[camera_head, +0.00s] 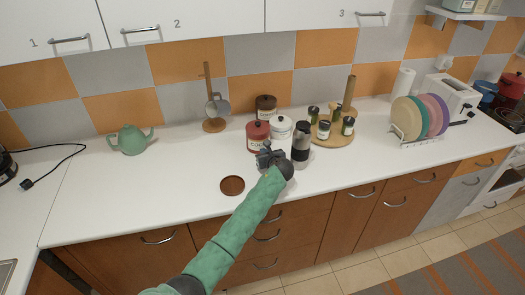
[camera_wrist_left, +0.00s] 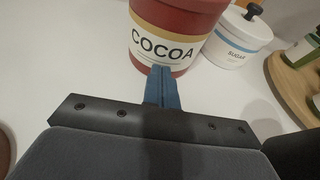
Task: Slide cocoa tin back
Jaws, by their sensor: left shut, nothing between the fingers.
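The cocoa tin (camera_head: 257,134) is red with a cream label and stands upright on the white counter, just beyond my left gripper in the head view. My left gripper (camera_head: 266,153) is shut and empty. In the left wrist view the tin (camera_wrist_left: 176,22) fills the top middle, its COCOA label facing me. The blue closed fingertips (camera_wrist_left: 160,75) are at the tin's lower front; I cannot tell for sure whether they touch it. My right gripper is in neither view.
A white sugar tin (camera_head: 280,128) stands close right of the cocoa tin, and a dark brown tin (camera_head: 266,106) behind it. A grinder (camera_head: 301,146) and a round spice board (camera_head: 334,138) are to the right. A brown disc (camera_head: 232,185) lies front left.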

